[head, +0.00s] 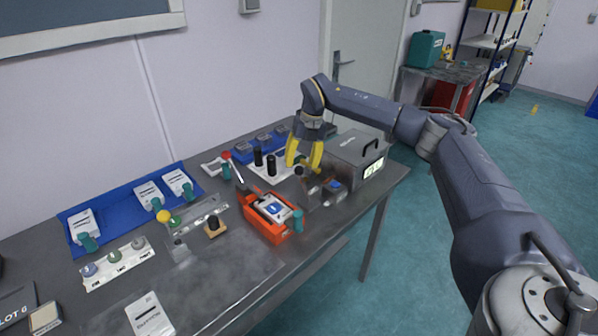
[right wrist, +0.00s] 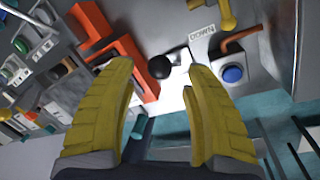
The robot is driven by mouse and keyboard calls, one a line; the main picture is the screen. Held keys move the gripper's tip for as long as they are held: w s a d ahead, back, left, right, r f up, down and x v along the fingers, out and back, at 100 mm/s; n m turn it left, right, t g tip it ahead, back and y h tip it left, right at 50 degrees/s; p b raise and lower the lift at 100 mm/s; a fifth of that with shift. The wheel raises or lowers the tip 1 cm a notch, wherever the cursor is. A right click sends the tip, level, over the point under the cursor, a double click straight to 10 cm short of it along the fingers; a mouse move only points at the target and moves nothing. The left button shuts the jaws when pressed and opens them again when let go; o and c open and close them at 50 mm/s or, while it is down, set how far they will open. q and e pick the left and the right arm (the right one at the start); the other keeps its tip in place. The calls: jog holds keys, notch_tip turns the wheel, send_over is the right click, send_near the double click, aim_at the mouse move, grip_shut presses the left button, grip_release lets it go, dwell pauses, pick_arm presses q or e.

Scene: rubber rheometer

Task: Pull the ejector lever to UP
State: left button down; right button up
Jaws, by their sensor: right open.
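A black ball knob (right wrist: 160,67), which looks like the end of the ejector lever, lies between my right fingertips in the right wrist view. In the head view the dark knob (head: 299,171) shows just below the fingertips. A white label reading DOWN (right wrist: 201,38) is beside it. My right gripper (head: 303,161) is open and points down, with its yellow fingers apart on either side of the knob; I cannot tell whether they touch it. It also shows in the right wrist view (right wrist: 158,72). The lever's shaft is mostly hidden. My left gripper is not in view.
A blue button (right wrist: 232,74) is near the knob. A grey box with a handle (head: 357,156) stands to the right. A red-orange holder (head: 259,223) is in front. A red-ball lever (head: 226,155) and blue tray (head: 112,207) are left.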

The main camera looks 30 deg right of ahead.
aim_at(300, 167)
jog(key=shift+w+a+f, duration=0.1)
jog(key=shift+a+f, duration=0.1)
jog(key=shift+f, duration=0.75)
jog(key=shift+w+a+f, duration=0.1)
jog(key=shift+a+f, duration=0.05)
jog(key=shift+f, duration=0.8)
jog(key=shift+c, duration=0.3)
grip_shut()
